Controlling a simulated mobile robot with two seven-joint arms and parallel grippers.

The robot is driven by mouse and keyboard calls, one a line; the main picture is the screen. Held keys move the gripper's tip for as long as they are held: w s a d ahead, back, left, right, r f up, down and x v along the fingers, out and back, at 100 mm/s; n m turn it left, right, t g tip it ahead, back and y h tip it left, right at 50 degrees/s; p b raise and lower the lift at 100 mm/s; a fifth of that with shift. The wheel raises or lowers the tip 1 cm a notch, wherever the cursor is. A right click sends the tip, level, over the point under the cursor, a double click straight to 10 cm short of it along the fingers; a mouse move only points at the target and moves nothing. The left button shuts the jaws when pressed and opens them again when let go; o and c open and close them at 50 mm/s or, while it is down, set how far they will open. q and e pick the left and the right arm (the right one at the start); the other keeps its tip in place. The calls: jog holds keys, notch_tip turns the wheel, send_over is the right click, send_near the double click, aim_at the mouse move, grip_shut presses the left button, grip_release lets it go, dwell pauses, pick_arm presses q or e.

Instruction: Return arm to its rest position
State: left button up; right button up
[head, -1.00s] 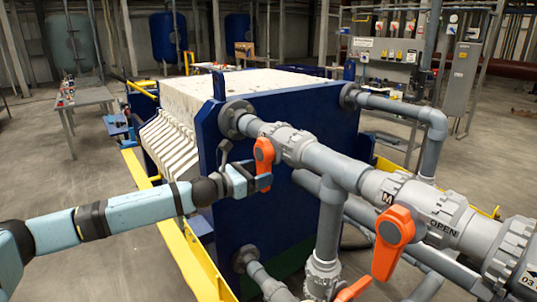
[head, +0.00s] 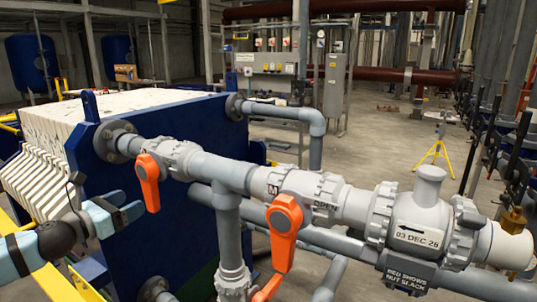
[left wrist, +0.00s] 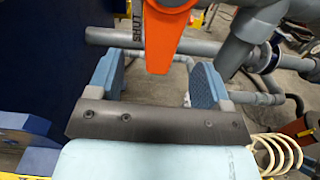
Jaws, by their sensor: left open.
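My left gripper (head: 124,207) is open and empty, in front of the blue press plate at the lower left of the head view. It is just left of and below the nearest orange valve handle (head: 149,182), which hangs down from a grey valve. In the left wrist view, the two blue fingers (left wrist: 157,78) stand wide apart. The orange handle (left wrist: 165,38), with "SHUT" lettering beside it, shows beyond and above the gap between them. I see no contact. My right gripper is in neither view.
A second orange handle (head: 285,228) hangs from the middle valve, marked "OPEN". Grey pipes (head: 228,232) cross in front of the blue press plate (head: 95,170). A yellow stand (head: 437,150) is on the floor at right. Open floor lies behind the pipes.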

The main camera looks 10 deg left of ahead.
pick_arm(q)
jog(key=s+d+f+n+g+p, duration=0.1)
jog(key=s+d+f+n, duration=0.25)
jog(key=f+n, duration=0.25)
jog(key=s+d+f+n+p, duration=0.2)
jog(key=d+f+n, duration=0.3)
jog(key=f, duration=0.2)
jog(key=s+d+f+n+g+p, duration=0.1)
jog(key=s+d+f+n, duration=0.25)
jog(key=f+n, duration=0.25)
jog(key=s+d+f+n+g+y+p, duration=0.1)
jog(key=s+d+f+n, duration=0.4)
jog(key=s+n, duration=0.5)
jog(key=s+d+f+n+g+y+p, duration=0.2)
jog(key=s+d+f+n, duration=0.3)
jog(key=s+f+n, duration=0.4)
jog(key=shift+s+d+n+g+y+p, duration=0.2)
jog(key=shift+s+n+g+y+p, duration=0.15)
jog(key=shift+s+n, duration=0.65)
